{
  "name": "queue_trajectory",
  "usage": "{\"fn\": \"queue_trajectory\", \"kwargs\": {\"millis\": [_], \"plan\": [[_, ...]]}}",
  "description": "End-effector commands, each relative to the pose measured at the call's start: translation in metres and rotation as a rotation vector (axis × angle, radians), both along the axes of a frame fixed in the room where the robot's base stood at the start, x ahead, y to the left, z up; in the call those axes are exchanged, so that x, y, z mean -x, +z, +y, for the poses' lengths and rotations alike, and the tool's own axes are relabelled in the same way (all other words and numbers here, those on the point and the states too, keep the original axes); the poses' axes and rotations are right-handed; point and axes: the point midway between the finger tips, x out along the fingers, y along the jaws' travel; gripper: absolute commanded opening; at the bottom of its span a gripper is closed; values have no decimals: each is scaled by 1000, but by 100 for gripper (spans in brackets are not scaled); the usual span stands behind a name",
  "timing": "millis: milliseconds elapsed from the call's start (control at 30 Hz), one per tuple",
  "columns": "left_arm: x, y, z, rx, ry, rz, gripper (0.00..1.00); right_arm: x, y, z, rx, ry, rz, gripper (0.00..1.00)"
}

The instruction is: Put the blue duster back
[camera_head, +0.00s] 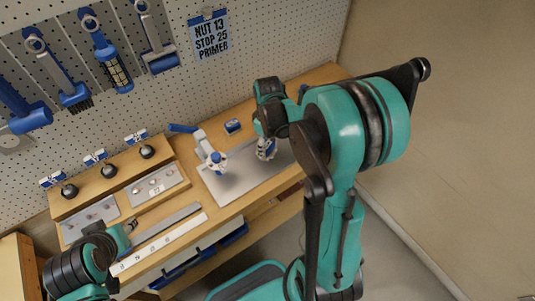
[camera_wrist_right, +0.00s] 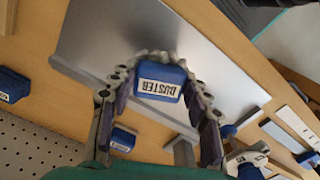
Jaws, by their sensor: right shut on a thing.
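The blue duster (camera_wrist_right: 160,78) is a small blue block with a white label reading DUSTER in the right wrist view. It sits between the fingers of my right gripper (camera_wrist_right: 160,92), which is shut on it above the grey metal plate (camera_wrist_right: 100,45). In the head view, my right gripper (camera_head: 266,150) is over the right part of the plate (camera_head: 232,187); the arm hides much of that area, and the duster is hard to make out. My left gripper (camera_head: 128,228) is at the lower left near the bench front; its fingers are too small to judge.
A blue block (camera_head: 232,126) with a label lies behind the plate. A white and blue jointed device (camera_head: 210,153) stands at the plate's left. Blue tools (camera_head: 108,52) hang on the pegboard. Small trays (camera_head: 153,186) and flat strips (camera_head: 160,243) fill the bench's left.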

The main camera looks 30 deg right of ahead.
Motion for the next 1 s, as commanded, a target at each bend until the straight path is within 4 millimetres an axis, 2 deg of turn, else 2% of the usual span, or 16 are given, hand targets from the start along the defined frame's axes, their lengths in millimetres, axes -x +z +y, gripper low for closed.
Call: {"fn": "queue_trajectory", "kwargs": {"millis": [300,633,667,733,1000], "plan": [[0,-17,0,0,0,0,40,0,-40,0,0,0,0,24],[0,-18,0,0,0,0,40,0,-42,0,0,0,0,24],[0,-18,0,0,0,0,40,0,-43,0,0,0,0,50],[0,-17,0,0,0,0,40,0,-42,0,0,0,0,68],[0,-17,0,0,0,0,40,0,-41,0,0,0,0,68]]}}
